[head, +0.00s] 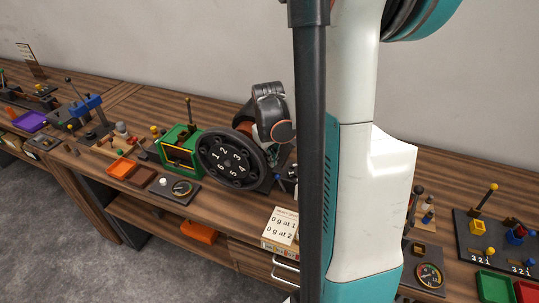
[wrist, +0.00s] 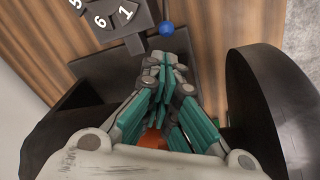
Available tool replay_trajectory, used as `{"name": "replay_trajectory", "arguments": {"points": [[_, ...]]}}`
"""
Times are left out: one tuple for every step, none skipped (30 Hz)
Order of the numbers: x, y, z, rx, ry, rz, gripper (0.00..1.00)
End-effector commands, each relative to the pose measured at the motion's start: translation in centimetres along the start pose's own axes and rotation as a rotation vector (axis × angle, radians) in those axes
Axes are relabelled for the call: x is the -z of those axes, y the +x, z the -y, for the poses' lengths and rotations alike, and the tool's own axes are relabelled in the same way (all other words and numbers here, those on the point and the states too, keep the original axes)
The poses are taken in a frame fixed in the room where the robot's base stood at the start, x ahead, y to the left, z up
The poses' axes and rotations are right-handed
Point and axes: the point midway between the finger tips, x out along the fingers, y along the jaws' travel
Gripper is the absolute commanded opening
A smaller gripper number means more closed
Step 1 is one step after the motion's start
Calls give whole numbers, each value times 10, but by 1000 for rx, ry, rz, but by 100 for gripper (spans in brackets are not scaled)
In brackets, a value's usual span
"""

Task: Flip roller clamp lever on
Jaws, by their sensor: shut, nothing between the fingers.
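In the wrist view my gripper (wrist: 165,62) has its teal fingers closed together, with nothing between the tips. A blue ball knob (wrist: 166,28) shows just beyond the fingertips, beside a dark grey plate. It may be the tip of the roller clamp lever; its stem is mostly hidden, so I cannot tell its position. Whether the fingers touch it is unclear. In the head view a black numbered wheel (head: 236,160) stands on the bench. My wrist is behind it, and my fingers are hidden there.
Black round parts (wrist: 245,95) flank my gripper closely in the wrist view. A numbered dial (wrist: 108,14) lies beyond. My arm hides part of the bench.

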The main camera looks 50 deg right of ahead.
Motion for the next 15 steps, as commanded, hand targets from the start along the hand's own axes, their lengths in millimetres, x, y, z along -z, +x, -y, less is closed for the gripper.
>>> {"name": "replay_trajectory", "arguments": {"points": [[0,12,0,0,0,0,0],[0,17,0,0,0,0,0],[0,24,0,0,0,0,0],[0,28,0,0,0,0,0],[0,32,0,0,0,0,0],[0,38,0,0,0,0,0],[0,41,0,0,0,0,0],[0,44,0,0,0,0,0],[0,47,0,0,0,0,0],[0,49,0,0,0,0,0],[0,51,0,0,0,0,0],[0,53,0,0,0,0,0],[0,54,0,0,0,0,0],[0,54,0,0,0,0,0],[0,54,0,0,0,0,0]]}}
